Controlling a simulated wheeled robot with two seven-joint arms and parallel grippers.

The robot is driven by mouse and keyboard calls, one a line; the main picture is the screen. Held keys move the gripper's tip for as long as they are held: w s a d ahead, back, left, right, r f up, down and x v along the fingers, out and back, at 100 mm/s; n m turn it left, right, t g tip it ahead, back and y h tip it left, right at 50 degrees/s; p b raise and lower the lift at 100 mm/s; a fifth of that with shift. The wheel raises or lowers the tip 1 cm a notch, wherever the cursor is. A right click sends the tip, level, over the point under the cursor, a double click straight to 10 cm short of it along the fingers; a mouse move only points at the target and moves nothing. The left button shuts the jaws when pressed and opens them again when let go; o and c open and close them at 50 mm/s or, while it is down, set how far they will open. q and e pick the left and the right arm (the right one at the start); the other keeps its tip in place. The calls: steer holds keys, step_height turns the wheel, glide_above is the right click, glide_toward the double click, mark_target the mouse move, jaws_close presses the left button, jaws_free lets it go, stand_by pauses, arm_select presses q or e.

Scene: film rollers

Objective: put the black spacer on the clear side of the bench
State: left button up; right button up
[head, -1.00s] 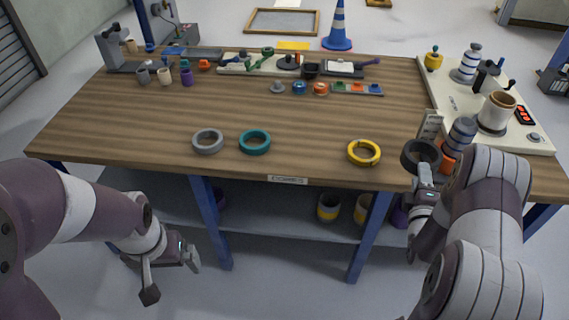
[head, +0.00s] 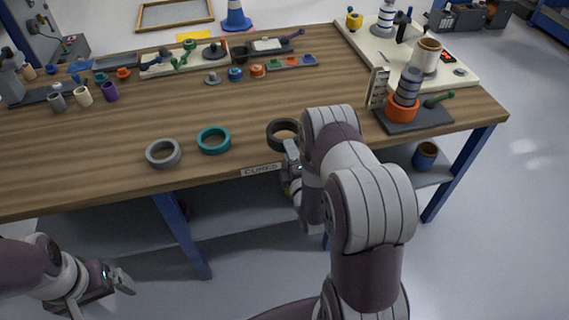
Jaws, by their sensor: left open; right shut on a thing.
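The black spacer (head: 284,121) is a dark ring at the front edge of the wooden bench (head: 130,140), right of a teal ring (head: 214,141). My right gripper (head: 291,150) is shut on its near side. I cannot tell whether the ring touches the bench top or is held just above it. My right arm hides the bench just right of it. My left gripper (head: 100,295) is open and empty, low in front of the bench at lower left.
A grey ring (head: 163,154) lies left of the teal one. A cream board (head: 450,90) with parts stands behind. Small cups and tools line the back. The middle is mostly bare wood.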

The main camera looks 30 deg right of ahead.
steer(key=shift+w+a+f, duration=0.25)
steer(key=shift+a+f, duration=0.05)
steer(key=shift+a, duration=0.15)
step_height(320, 180, down, 4)
steer(key=shift+f, duration=0.1)
jaws_close()
steer(key=shift+f+b, duration=0.5)
steer(key=shift+b, duration=0.3)
steer(key=o, duration=1.2)
jaws_free()
steer(key=shift+c, duration=0.2)
